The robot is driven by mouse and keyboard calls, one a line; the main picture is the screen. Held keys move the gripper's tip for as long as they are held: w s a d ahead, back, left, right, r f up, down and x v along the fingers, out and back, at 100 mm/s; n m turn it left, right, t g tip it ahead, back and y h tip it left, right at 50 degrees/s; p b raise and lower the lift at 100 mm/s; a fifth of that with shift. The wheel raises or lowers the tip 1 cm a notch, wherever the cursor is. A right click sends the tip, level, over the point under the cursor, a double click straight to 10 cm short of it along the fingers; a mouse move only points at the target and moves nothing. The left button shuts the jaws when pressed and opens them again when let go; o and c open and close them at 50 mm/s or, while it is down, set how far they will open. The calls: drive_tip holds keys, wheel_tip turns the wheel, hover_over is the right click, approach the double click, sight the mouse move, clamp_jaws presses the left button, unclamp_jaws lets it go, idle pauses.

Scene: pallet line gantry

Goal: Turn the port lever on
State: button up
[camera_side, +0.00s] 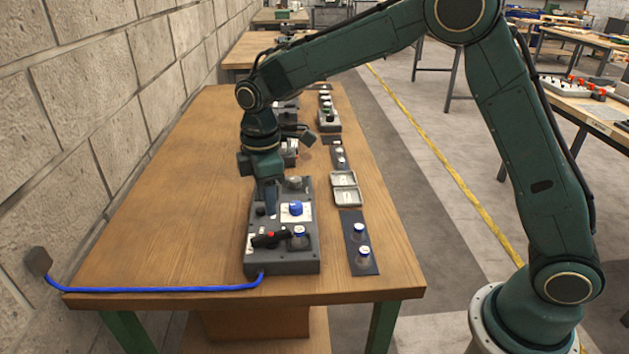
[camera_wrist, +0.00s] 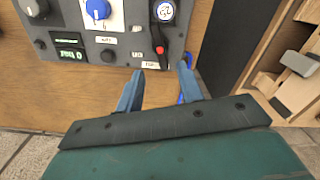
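A grey control box (camera_side: 285,264) lies on the wooden table. A black lever with a red tip (camera_side: 266,239) sits on its near part. In the wrist view the lever (camera_wrist: 157,38) is at the panel's edge nearest my gripper, with a small label (camera_wrist: 150,64) beside its red end; I cannot read it surely. My gripper (camera_wrist: 161,67) has two blue fingers apart, with nothing between them. The lever's red end is just beyond the fingertips in that view; no contact shows. In the side view my gripper (camera_side: 269,203) points down over the box's left part, behind the lever.
A blue knob on a white plate (camera_side: 295,209) stands on the box; it also shows in the wrist view (camera_wrist: 98,10). A blue cable (camera_side: 160,290) runs to the wall. The table's left side is clear.

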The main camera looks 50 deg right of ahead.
sight(271, 234)
wheel_tip(271, 234, down, 9)
drive_tip(key=shift+f, duration=0.1)
idle(0.4)
clamp_jaws()
